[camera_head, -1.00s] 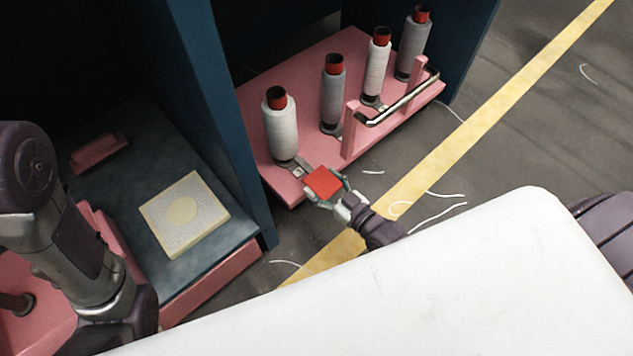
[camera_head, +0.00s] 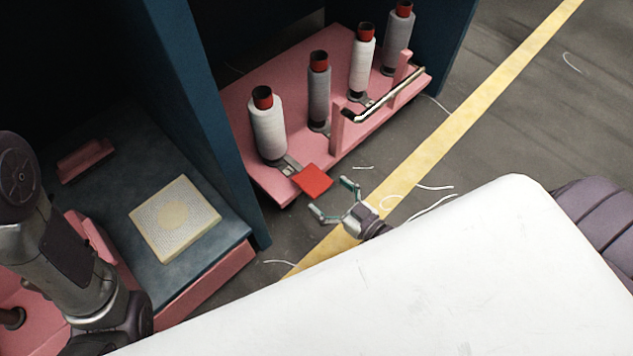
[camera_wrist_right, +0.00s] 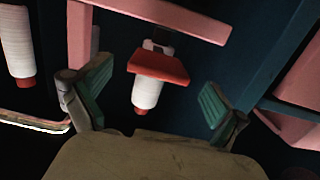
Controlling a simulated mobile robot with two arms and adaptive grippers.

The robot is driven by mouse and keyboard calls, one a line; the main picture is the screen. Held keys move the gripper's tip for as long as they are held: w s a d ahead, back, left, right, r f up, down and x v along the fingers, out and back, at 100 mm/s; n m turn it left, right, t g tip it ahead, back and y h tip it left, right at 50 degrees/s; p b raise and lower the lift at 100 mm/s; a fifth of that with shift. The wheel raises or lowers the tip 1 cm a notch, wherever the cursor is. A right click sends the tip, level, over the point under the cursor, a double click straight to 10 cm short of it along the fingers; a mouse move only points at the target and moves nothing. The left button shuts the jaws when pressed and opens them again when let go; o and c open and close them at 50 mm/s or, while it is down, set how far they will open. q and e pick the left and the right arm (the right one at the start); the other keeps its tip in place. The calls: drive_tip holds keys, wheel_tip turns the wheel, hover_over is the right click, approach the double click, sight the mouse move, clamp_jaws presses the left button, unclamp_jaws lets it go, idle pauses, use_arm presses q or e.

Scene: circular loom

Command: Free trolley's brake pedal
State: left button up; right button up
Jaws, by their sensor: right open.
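The trolley (camera_head: 270,185) is a low pink platform carrying several yarn spools on grey holders. Its red brake pedal (camera_head: 313,180) sticks out on a grey metal arm at the near left corner. In the right wrist view the pedal (camera_wrist_right: 158,66) shows as a red plate ahead, between and beyond the fingers. My right gripper (camera_head: 332,199) is open and empty, just to the right of and apart from the pedal. Both fingers also show wide apart in the right wrist view (camera_wrist_right: 155,100). My left gripper is not in view.
A chrome handle (camera_head: 388,98) on pink posts stands along the trolley's right side. Blue upright panels (camera_head: 215,130) stand left of it. A yellow floor line (camera_head: 440,140) and loose white threads lie on the floor. A white surface (camera_head: 480,260) fills the foreground.

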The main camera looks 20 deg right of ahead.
drive_tip(key=v, duration=0.6)
drive_tip(key=shift+s, duration=0.2)
drive_tip(key=shift+s+d, duration=0.1)
